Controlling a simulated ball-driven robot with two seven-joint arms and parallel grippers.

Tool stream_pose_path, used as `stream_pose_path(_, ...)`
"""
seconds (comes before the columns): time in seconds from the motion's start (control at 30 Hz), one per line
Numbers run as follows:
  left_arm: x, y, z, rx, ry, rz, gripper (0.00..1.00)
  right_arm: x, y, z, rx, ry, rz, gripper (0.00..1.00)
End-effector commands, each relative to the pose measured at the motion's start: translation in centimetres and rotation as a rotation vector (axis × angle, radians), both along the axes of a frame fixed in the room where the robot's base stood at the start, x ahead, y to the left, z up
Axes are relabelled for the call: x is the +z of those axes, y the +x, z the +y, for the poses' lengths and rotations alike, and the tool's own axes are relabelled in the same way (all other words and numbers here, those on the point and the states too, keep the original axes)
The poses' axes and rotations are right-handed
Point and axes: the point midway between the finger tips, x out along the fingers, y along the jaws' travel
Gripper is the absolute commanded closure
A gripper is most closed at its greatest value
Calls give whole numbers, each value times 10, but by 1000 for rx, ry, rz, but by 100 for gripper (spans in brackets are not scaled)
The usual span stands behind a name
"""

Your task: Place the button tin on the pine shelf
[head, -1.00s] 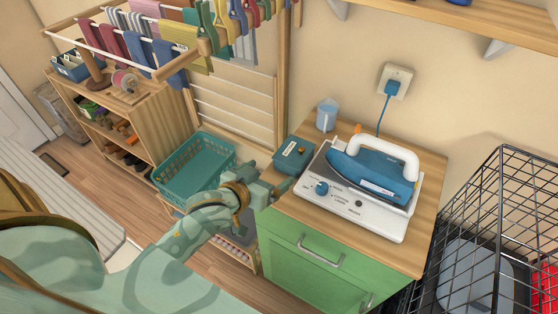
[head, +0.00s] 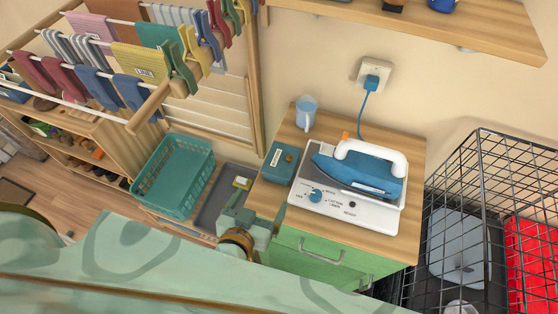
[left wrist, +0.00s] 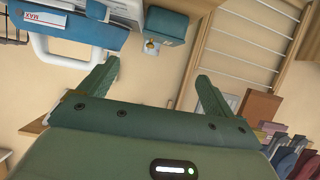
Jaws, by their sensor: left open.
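A small dark teal box with a pale label, seemingly the button tin (head: 282,163), stands on the wooden top of the green cabinet, left of the iron. It also shows in the left wrist view (left wrist: 166,26), beyond the fingers and near the top edge. My left gripper (head: 262,204) is open and empty at the cabinet's left front edge, short of the tin and not touching it. Its two spread green fingers show in the left wrist view (left wrist: 157,72). The pine shelf (head: 470,32) is on the wall at upper right. My right gripper is out of view.
An iron (head: 360,172) on a white base stands right of the tin, its cord running to a wall socket. A light blue cup (head: 306,112) stands behind. A teal basket (head: 172,178) and drying rack are left, a black wire cage (head: 475,215) right. The shelf's front stretch looks bare.

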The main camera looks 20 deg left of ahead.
Motion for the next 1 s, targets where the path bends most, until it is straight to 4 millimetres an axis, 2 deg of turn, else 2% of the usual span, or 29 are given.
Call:
stream_pose_path(0.17,-9,24,0,-13,38,-7,10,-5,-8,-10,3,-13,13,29)
stream_pose_path(0.43,-35,84,-2,-13,34,-7,10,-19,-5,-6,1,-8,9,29)
stream_pose_path(0.73,-47,112,-2,-14,33,-7,10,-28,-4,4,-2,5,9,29)
stream_pose_path(1.0,-64,148,-1,-14,33,-7,10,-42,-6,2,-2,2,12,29)
